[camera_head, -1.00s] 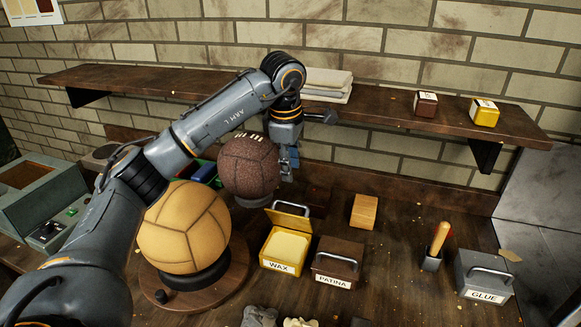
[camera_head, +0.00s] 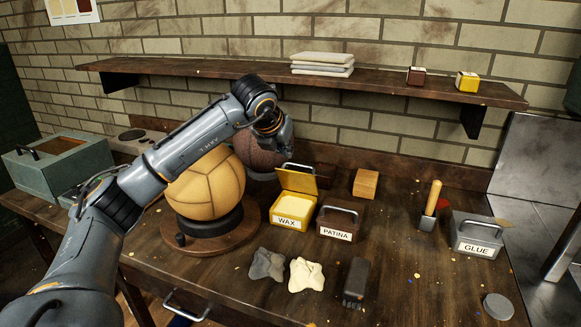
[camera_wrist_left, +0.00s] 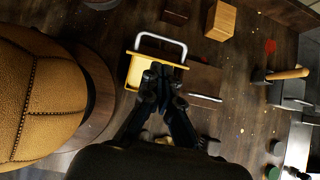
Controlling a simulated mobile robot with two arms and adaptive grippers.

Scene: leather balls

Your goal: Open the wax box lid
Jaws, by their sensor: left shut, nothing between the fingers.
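The yellow wax box (camera_head: 275,219) stands on the workbench, with its pale filling showing. Its lid (camera_head: 299,181) is swung up at the back and tilted, with the metal handle (camera_head: 298,165) at its top edge. In the left wrist view the lid (camera_wrist_left: 137,70) and its handle (camera_wrist_left: 180,46) show beyond my fingers, which hide part of the box. My left gripper (camera_wrist_left: 160,73) is shut and empty. In the head view it is above and behind the box, near the dark ball, its fingertips hard to make out. My right gripper is not in view.
The brown patina box (camera_head: 335,234) stands right beside the wax box. A tan ball (camera_head: 205,185) sits on a round stand to the left, with a dark ball (camera_head: 256,152) behind it. Cloths (camera_head: 306,275) and a brush (camera_head: 356,279) lie in front. A glue box (camera_head: 476,236) stands right.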

